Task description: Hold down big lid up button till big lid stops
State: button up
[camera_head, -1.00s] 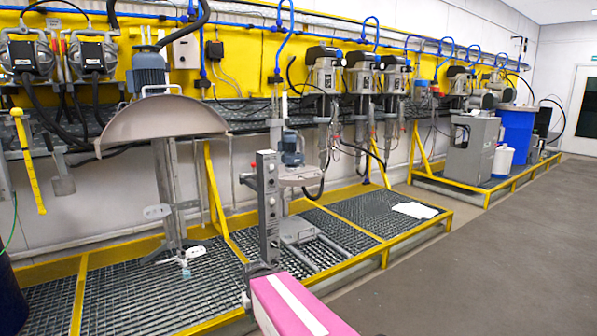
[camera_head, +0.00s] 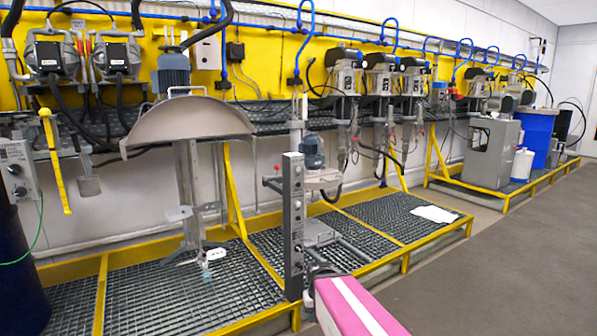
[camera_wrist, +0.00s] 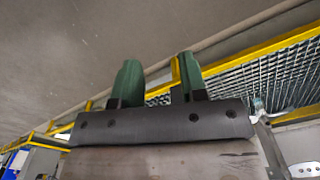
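The big lid (camera_head: 190,121) is a wide grey half-round lid under a blue motor, on a tall grey stand at the left of the head view. A tall narrow grey control post (camera_head: 293,225) with a column of small buttons stands at the front edge of the grating. I cannot tell which is the big lid up button. My gripper (camera_wrist: 157,80) shows two green fingers, apart and with nothing between them, in the wrist view. The fingers point towards the floor and grating edge, touching no button. In the head view I cannot make out the fingers.
The grated platform (camera_head: 385,248) has a raised yellow edge. A grey control box (camera_head: 18,168) stands at the far left above a dark blue drum (camera_head: 18,260). A smaller mixer (camera_head: 313,150) stands behind the post. The grey floor (camera_head: 500,270) at right is free.

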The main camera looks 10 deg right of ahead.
grip_shut()
dwell(1.8)
